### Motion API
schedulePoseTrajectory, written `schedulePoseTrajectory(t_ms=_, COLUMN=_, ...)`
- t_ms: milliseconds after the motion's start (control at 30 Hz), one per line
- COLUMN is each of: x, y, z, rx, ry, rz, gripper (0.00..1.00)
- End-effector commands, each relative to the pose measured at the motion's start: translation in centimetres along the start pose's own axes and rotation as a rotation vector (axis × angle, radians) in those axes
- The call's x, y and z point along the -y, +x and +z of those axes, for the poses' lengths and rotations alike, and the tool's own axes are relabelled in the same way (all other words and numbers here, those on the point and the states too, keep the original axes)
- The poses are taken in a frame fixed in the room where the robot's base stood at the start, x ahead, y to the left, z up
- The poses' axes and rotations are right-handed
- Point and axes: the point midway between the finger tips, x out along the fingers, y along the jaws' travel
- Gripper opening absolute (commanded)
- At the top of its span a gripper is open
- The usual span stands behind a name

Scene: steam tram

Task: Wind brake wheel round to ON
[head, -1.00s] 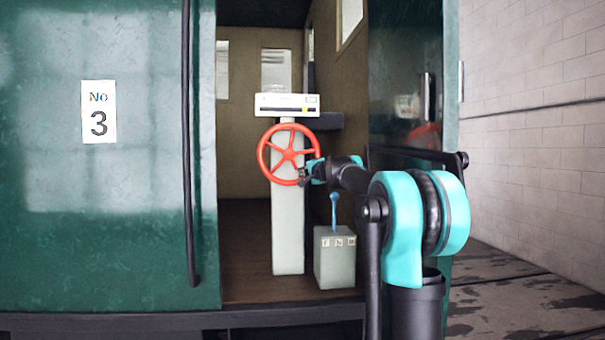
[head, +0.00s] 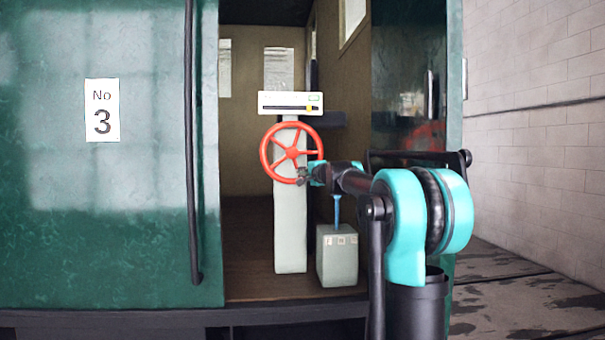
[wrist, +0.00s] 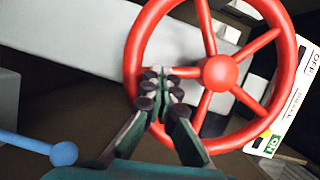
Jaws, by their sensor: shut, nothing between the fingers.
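The red spoked brake wheel (head: 291,153) is mounted on a grey post (head: 289,235) inside the tram doorway. It also shows large in the wrist view (wrist: 217,73). My gripper (head: 302,176) is at the lower right of the wheel in the head view. In the wrist view my gripper (wrist: 162,80) is shut with nothing between the fingers, its tips against or just in front of the rim and a spoke. A white indicator panel (head: 290,97) sits above the wheel, with a dark slot and a green patch at right. The wrist view shows OFF and green ON labels on the panel (wrist: 291,107).
A grey box (head: 337,260) with a blue-knobbed lever (head: 336,208) stands right of the post, below my arm. A dark vertical handrail (head: 190,150) is left of the doorway. A dark horizontal rail (head: 420,155) lies at right. Open floor shows left of the post.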

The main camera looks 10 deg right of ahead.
Motion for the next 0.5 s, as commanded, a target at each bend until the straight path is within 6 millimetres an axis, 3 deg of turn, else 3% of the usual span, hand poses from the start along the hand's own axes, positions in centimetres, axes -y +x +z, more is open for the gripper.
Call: schedulePoseTrajectory(t_ms=500, x=-0.16, y=0.23, z=0.54, rx=0.002, ry=0.059, rz=-0.022, gripper=0.00)
